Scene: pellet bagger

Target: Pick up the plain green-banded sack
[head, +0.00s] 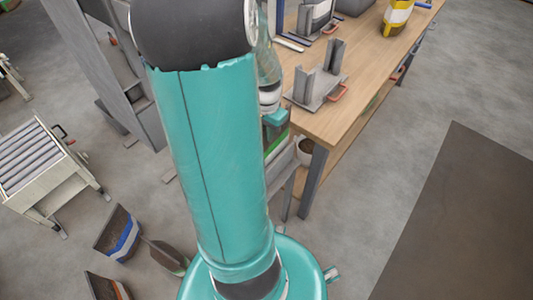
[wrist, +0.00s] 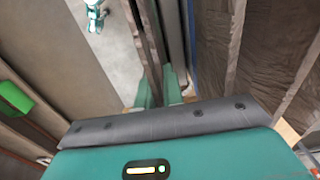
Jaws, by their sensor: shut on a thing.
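My gripper (wrist: 160,92) points down and is shut on the thin upper edge of a grey-brown sack (wrist: 147,38). I cannot make out this sack's band colour in the wrist view. In the head view the gripper end is mostly hidden behind my arm, by the left end of the workbench, with a patch of green just under it. On the floor at lower left, a dark sack with a green band (head: 172,258) shows partly behind my arm. I cannot tell whether it is the plain one.
A blue-banded sack (head: 120,234) and an orange-banded sack (head: 104,286) lie at lower left. A roller conveyor (head: 36,165) stands at left. The wooden workbench (head: 335,95) carries metal brackets. A dark mat (head: 470,220) lies on the open floor at right.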

